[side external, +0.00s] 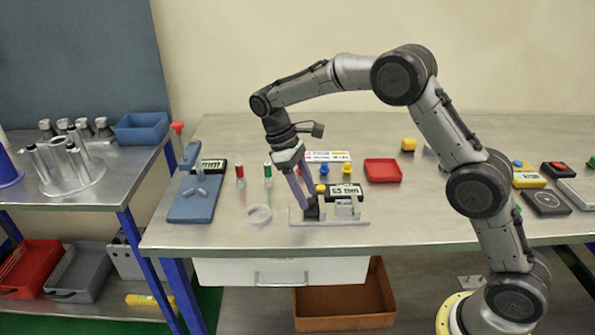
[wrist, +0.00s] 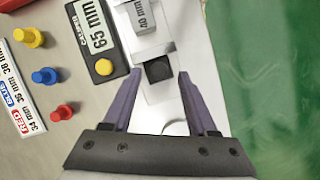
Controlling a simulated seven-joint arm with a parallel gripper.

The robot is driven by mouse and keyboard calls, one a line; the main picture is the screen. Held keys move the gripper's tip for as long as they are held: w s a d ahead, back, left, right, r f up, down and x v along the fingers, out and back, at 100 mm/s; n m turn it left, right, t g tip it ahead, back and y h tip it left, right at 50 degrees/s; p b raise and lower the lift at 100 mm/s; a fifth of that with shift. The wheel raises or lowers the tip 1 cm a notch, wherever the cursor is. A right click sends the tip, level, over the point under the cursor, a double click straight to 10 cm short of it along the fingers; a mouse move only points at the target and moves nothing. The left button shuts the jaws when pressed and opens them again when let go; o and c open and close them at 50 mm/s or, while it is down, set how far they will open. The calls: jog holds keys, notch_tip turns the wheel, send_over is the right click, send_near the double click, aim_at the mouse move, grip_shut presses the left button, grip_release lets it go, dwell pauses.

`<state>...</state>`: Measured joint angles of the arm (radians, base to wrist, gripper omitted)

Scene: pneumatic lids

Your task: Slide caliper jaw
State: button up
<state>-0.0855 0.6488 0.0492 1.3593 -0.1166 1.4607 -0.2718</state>
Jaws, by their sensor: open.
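The caliper fixture (side external: 355,220) lies near the table's front edge, with a long pale rail. Its black display box (side external: 340,191) reads 65 mm in the wrist view (wrist: 98,35) and has a yellow button. A silver block (wrist: 146,22) labelled 40 mm sits on the rail. My gripper (side external: 309,208) points down at the fixture's left part. In the wrist view my gripper (wrist: 161,72) is open, its two purple fingers on either side of a small black block (wrist: 158,70) on the rail. Gaps show beside the block; I cannot tell whether either finger touches it.
Red, blue and yellow pegs (wrist: 62,112) (wrist: 45,75) (wrist: 30,38) stand by a printed size sign (wrist: 16,95). A red tray (side external: 383,171) lies behind right. A clear ring dish (side external: 258,214) and a blue stand (side external: 190,205) are to the left. The front right table is bare.

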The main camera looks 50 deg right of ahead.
jog(key=v, duration=1.3)
jog(key=shift+w+r, duration=0.1)
jog(key=shift+r, duration=0.05)
